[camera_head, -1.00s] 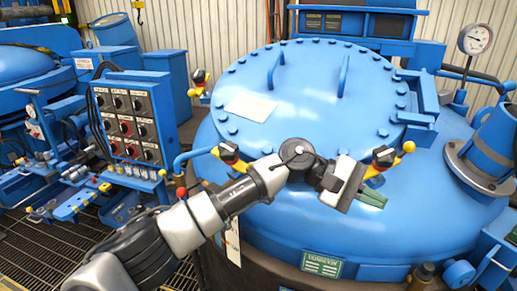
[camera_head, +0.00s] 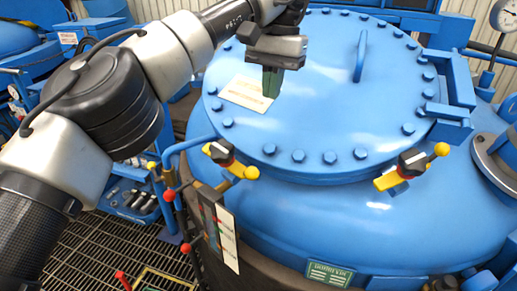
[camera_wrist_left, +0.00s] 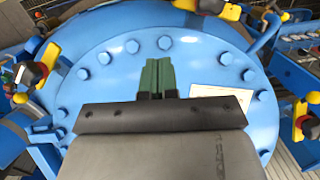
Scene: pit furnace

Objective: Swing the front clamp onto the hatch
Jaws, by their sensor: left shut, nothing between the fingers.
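The round blue hatch (camera_head: 330,115) with its bolted rim lies on the furnace top. Two clamps with black, red and yellow parts stand at its near side: a left one (camera_head: 222,154), and a right one (camera_head: 408,164) with a yellow knob to the right. Both appear at the rim's outer side; contact is unclear. In the left wrist view, clamps show at the top (camera_wrist_left: 208,6), left (camera_wrist_left: 28,75) and right (camera_wrist_left: 304,122). My left gripper (camera_head: 272,83) is shut and empty, its green fingertips (camera_wrist_left: 158,72) above the hatch beside the label. My right gripper is out of view.
A curved blue pipe (camera_head: 183,146) rises beside the left clamp. A raised handle (camera_head: 360,56) stands on the hatch, and a hinge block (camera_head: 450,105) sits at its right. A pressure gauge (camera_head: 505,16) is at the far right. Floor grating (camera_head: 115,255) lies at lower left.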

